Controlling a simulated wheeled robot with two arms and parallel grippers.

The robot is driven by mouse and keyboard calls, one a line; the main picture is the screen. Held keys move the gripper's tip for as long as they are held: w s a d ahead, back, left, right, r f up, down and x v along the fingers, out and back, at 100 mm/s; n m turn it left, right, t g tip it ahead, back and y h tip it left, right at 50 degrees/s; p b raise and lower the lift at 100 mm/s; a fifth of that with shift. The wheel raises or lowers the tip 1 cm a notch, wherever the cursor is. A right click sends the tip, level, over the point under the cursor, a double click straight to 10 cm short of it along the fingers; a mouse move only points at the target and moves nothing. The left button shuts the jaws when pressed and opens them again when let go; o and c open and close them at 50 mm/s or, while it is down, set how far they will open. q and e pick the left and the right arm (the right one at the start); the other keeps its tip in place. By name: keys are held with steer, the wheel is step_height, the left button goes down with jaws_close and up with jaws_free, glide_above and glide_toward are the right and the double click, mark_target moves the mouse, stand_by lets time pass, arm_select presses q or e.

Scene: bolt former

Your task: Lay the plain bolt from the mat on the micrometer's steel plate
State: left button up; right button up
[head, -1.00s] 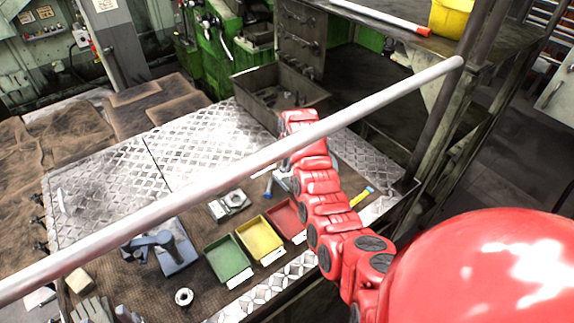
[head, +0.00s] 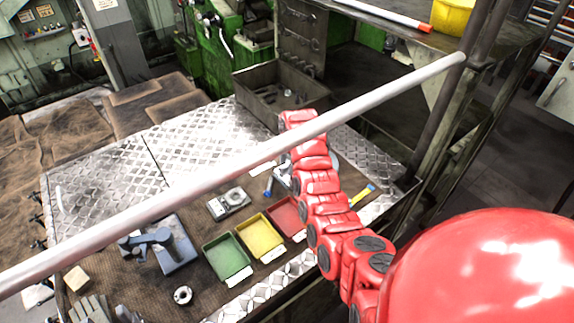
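My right arm reaches up from the lower right in the head view. My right gripper (head: 273,184) shows only in small grey and blue parts beside the red wrist, partly covered by the arm and the pale bar; its finger opening cannot be made out. A blue block with a dark curved frame (head: 165,247) stands on the brown mat (head: 212,283) and looks like the micrometer. A small silver device (head: 229,203) with a round top lies farther right. I cannot tell which part is the steel plate. No plain bolt can be made out. My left gripper does not show.
Green (head: 227,258), yellow (head: 260,237) and red (head: 288,217) trays stand in a row. A metal ring (head: 183,295) lies in front. An open metal bin (head: 262,90) stands behind. A pale bar (head: 200,185) crosses the view. Tread plate (head: 190,140) behind the mat is clear.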

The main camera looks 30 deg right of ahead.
steer(key=shift+s, duration=0.2)
steer(key=p+v, duration=0.7)
steer(key=v, duration=0.4)
steer(key=shift+r, duration=0.45)
